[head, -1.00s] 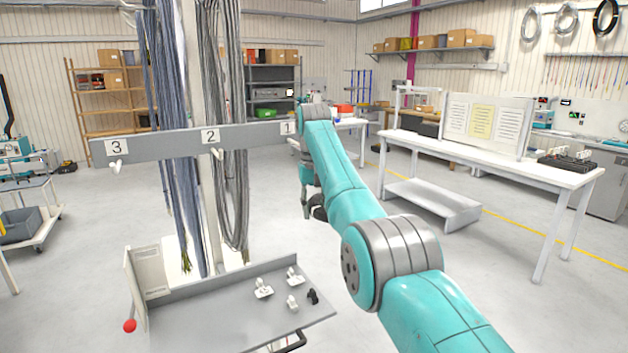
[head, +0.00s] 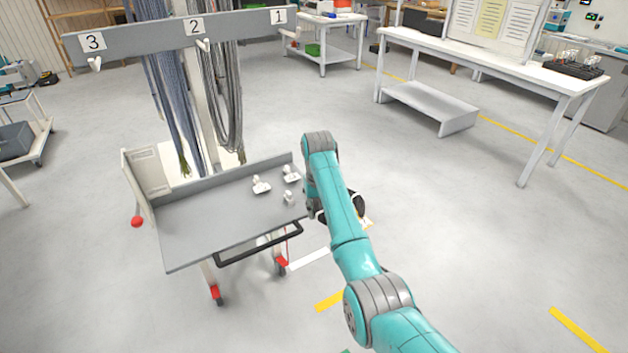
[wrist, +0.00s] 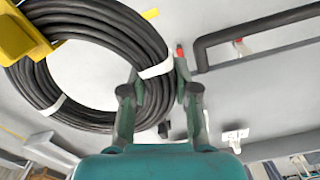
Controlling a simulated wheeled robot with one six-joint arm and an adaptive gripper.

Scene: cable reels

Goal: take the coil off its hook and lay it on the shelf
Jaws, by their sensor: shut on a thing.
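The coil is a thick black cable ring with white ties; it fills the upper left of the wrist view (wrist: 95,20). My gripper (wrist: 160,82) is shut on the coil's side by a white tie. In the head view only a dark piece of the coil (head: 357,205) shows behind my arm, off the shelf's right end; my gripper is mostly hidden there. The grey shelf (head: 215,225) has a raised back edge. Above it a grey rail carries labels 1, 2 and 3. The hooks under 3 (head: 95,64) and 2 (head: 203,45) hold no coil.
Several small white fittings (head: 261,186) sit on the shelf's right part. A black handle bar (head: 258,243) runs along its front. Hanging cable bundles (head: 220,100) stand behind it. The shelf's left and middle are clear. A yellow part (wrist: 22,35) overlaps the coil.

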